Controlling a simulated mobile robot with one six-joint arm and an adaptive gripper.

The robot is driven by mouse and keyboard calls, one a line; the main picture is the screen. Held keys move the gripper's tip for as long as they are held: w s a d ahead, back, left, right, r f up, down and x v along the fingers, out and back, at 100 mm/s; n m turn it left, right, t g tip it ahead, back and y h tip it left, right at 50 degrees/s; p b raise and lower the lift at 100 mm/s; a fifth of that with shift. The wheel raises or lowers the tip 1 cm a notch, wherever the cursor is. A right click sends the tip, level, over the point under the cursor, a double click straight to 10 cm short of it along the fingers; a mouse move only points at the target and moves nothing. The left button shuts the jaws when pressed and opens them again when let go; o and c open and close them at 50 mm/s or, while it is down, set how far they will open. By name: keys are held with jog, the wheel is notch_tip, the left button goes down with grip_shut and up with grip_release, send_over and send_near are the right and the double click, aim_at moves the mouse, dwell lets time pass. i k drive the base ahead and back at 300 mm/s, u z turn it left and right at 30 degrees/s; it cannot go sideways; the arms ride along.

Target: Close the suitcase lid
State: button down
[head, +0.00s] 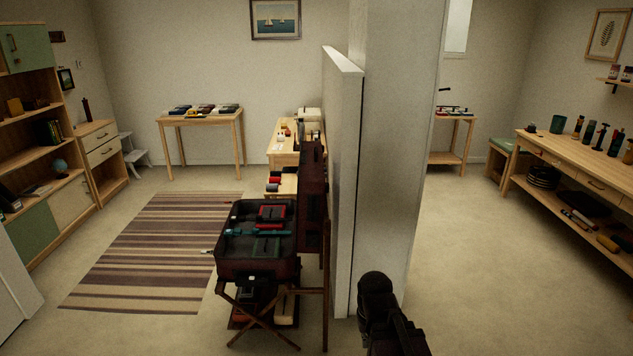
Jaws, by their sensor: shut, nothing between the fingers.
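The suitcase (257,271) stands open on a folding wooden stand (262,324), left of the white partition. Its dark red-brown lid (313,190) is raised, roughly upright, along the right side of the base, close to the partition. The dark base holds a red item (271,213), a teal item (243,232) and a green item (266,247). A dark, rounded part of my arm shows at the bottom, right of the suitcase and the partition's near end. My gripper's fingers do not show.
The white partition (343,180) and thick pillar (388,130) stand right of the lid. A striped rug (150,250) and open floor lie left of the suitcase. Small tables with items stand behind. A long workbench (580,165) is at right; the floor before it is clear.

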aim_at(311, 187)
jog(key=u, duration=0.35)
jog(key=i, duration=1.05)
jog(key=u, duration=0.1)
